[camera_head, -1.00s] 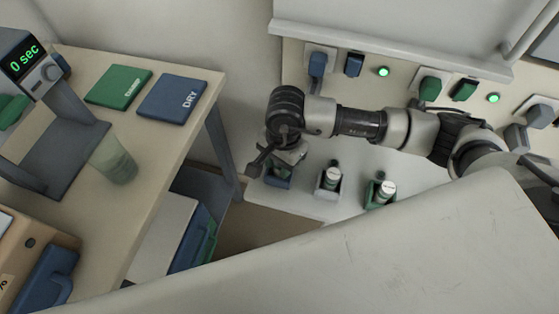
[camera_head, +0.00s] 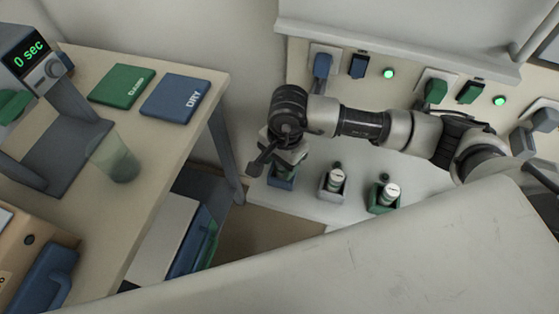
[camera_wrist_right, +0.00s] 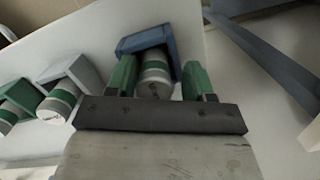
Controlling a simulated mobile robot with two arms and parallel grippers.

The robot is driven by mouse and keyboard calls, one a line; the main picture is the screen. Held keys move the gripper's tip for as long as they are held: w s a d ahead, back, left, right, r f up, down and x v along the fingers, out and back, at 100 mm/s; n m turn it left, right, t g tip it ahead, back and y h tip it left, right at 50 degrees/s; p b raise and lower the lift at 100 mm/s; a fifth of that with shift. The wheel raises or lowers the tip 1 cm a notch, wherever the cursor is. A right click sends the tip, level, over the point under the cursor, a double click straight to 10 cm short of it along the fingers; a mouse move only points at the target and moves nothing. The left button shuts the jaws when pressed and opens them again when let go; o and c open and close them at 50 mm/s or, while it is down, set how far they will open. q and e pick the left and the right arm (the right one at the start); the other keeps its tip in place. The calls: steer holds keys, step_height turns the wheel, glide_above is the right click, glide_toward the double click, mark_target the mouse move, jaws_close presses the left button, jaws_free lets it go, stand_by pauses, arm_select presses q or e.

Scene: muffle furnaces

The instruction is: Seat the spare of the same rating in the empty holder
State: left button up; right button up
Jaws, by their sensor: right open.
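My right gripper (camera_wrist_right: 158,80) is open, with its green fingers on either side of a grey cartridge with a green band (camera_wrist_right: 154,76). That cartridge stands in a blue holder (camera_wrist_right: 145,40). In the head view my right gripper (camera_head: 272,160) is low over the blue holder (camera_head: 282,182) and hides most of its cartridge. To the right, a grey holder (camera_head: 329,195) and a green holder (camera_head: 380,208) each hold a cartridge (camera_head: 337,180) (camera_head: 390,192). The wrist view shows these two cartridges (camera_wrist_right: 58,104) (camera_wrist_right: 8,114) at left, also green-banded. I cannot make out an empty holder. My left gripper is out of view.
A wooden table (camera_head: 150,195) at left carries a green book (camera_head: 122,87), a blue book (camera_head: 172,98), a clear beaker (camera_head: 114,160) and a device reading "0 sec" (camera_head: 30,54). Plugs, switches and lit green lamps (camera_head: 389,74) line the back panel. A pale surface fills the foreground.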

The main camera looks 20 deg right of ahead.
steer(key=shift+s+d+f, duration=0.2)
steer(key=shift+s+f, duration=0.3)
steer(key=shift+f, duration=0.15)
steer(key=r, duration=0.4)
steer(key=w+r, duration=0.1)
steer(key=r, duration=0.7)
steer(key=shift+w+d, duration=0.2)
steer(key=shift+d, duration=0.2)
